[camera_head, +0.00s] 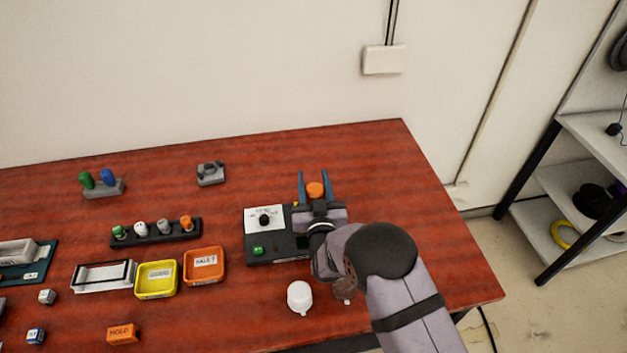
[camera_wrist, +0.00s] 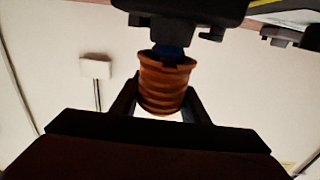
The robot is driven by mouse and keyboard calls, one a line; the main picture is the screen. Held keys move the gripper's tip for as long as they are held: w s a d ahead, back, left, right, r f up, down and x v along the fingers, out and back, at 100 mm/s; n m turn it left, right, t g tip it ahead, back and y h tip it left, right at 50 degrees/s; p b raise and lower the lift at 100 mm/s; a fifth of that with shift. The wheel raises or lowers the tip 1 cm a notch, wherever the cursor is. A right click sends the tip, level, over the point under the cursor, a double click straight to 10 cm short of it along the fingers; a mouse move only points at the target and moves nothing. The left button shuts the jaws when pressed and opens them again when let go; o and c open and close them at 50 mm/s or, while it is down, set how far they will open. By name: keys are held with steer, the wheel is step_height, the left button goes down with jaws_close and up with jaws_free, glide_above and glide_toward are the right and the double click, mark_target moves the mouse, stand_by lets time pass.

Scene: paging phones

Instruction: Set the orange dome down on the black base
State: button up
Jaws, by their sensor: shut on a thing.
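The orange dome (camera_head: 315,190) is between the two blue fingers of my gripper (camera_head: 315,176), which is shut on it. In the wrist view the dome (camera_wrist: 165,85) is a ribbed orange piece between dark fingers. A black box (camera_head: 279,258) with a white dial panel and a green button stands on the table beside and partly behind my gripper. It is the black base I can make out, and its right end is hidden by my gripper and arm. A dark shape fills the top of the wrist view; I cannot tell what it is.
A white cap (camera_head: 300,295) and a clear cap (camera_head: 344,290) are near my arm. Orange (camera_head: 205,279) and yellow (camera_head: 156,291) trays lie left, with a black rack (camera_head: 155,239) of several pegs behind. A grey block (camera_head: 210,175) stands farther back. The right table corner is clear.

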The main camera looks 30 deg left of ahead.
steer(key=shift+f+b, duration=1.55)
steer(key=shift+b, duration=0.4)
stand_by(1.8)
steer(key=o, duration=1.4)
steer(key=shift+f, duration=0.1)
steer(key=shift+o, duration=0.2)
steer(key=shift+r+p, duration=1.7)
steer(key=shift+r, duration=1.75)
